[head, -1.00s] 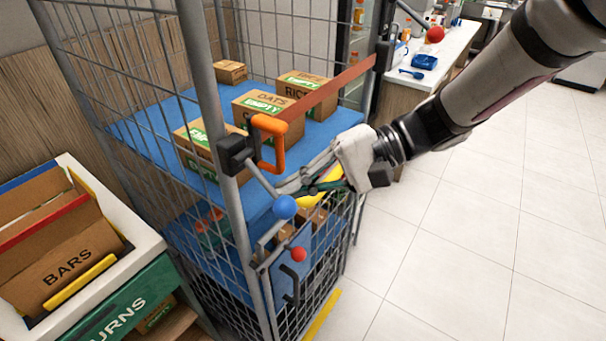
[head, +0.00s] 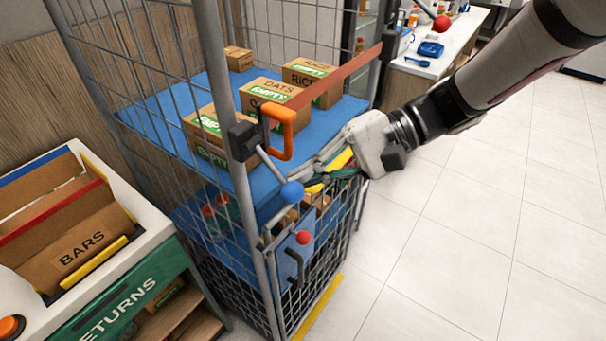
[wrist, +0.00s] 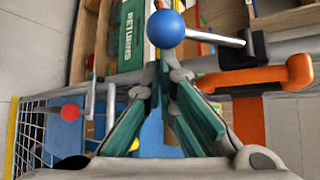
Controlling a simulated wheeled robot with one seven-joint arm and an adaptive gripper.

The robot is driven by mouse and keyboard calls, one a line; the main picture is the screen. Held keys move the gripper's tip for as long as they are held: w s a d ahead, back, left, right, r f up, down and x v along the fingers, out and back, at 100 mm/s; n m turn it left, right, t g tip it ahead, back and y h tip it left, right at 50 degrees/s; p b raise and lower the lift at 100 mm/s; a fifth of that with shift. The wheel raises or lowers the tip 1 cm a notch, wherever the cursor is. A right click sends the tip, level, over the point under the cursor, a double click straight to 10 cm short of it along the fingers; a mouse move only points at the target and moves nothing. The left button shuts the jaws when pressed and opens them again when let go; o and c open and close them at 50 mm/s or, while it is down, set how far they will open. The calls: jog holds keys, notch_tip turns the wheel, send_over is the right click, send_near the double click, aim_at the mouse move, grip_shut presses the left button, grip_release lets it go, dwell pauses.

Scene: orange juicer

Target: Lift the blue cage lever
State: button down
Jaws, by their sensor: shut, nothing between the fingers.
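The blue cage lever is a metal rod with a blue ball knob (head: 292,192), hinged at a black bracket (head: 242,140) on the cage's front post. In the head view the rod slants down and right from the bracket. In the wrist view the blue knob (wrist: 166,28) lies just beyond my fingertips, with its rod running right to the black bracket. My gripper (wrist: 163,72) is shut and empty, its green-padded fingers converging below the knob in that picture. In the head view my gripper (head: 312,187) is right beside the knob. I cannot tell whether they touch.
An orange handle (head: 281,132) and a red strap (head: 335,78) are just above the lever. A red knob (head: 303,237) is below it. The wire cage holds boxes on a blue shelf (head: 345,113). A returns bin (head: 150,270) stands at left. Floor at right is clear.

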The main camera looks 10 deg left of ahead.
jog(key=shift+s+d+r+h+p, duration=0.1)
jog(key=shift+d+r+h+p, duration=0.15)
jog(key=shift+p, duration=0.2)
notch_tip(320, 180, up, 10)
jog(key=d+m+g+h+p, duration=0.1)
jog(key=m+h+p, duration=0.3)
jog(key=h+p, duration=0.2)
jog(key=shift+s+d+g+h, duration=0.15)
jog(key=shift+s+g+h, duration=0.15)
jog(key=shift+h, duration=0.25)
dwell(0.7)
notch_tip(320, 180, down, 4)
jog(key=w+d+r+b, duration=0.1)
jog(key=w+d, duration=0.1)
jog(key=w+r+b, duration=0.3)
jog(key=w+r, duration=0.3)
jog(key=shift+w+r+b, duration=0.3)
jog(key=shift+w+b, duration=0.05)
